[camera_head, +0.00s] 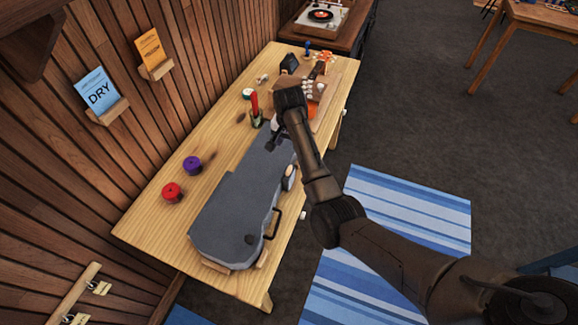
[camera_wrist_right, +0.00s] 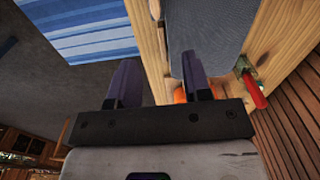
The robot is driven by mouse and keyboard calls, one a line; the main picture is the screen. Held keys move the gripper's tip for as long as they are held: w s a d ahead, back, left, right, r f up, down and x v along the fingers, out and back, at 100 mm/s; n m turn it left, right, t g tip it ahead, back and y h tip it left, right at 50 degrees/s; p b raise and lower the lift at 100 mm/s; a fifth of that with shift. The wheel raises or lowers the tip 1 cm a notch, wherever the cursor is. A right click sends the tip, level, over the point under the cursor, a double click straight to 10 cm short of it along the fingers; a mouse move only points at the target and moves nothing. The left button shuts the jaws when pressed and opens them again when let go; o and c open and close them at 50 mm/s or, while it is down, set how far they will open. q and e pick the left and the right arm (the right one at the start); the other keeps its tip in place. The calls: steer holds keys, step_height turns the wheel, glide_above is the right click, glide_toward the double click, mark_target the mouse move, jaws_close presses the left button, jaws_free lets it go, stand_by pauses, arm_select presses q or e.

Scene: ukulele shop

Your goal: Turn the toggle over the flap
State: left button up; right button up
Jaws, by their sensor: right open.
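A long grey instrument case (camera_head: 238,200) lies on the wooden table (camera_head: 150,225); it also shows in the wrist view (camera_wrist_right: 204,22). A small dark round piece (camera_head: 249,240) sits on the case's near end; I cannot tell whether it is the toggle. A pale piece (camera_head: 289,178) and a dark handle (camera_head: 273,224) are on its right side. No flap can be made out clearly. My right gripper (camera_head: 278,134) is over the case's far narrow end, fingers apart and empty in the wrist view (camera_wrist_right: 158,70). My left gripper is out of view.
Red (camera_head: 172,192) and purple (camera_head: 192,164) round items stand left of the case. A red-handled tool in a green holder (camera_head: 256,116) stands near its far end. Orange items and a small instrument are beyond my right gripper.

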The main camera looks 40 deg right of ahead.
mark_target(289, 170)
steer(key=shift+m, duration=0.3)
steer(key=f+b, duration=0.1)
steer(key=f, duration=1.2)
steer(key=shift+s+f+b, duration=0.1)
steer(key=shift+s+b, duration=0.1)
steer(key=shift+b, duration=0.1)
steer(key=shift+f, duration=0.55)
steer(key=shift+c, duration=0.3)
jaws_close()
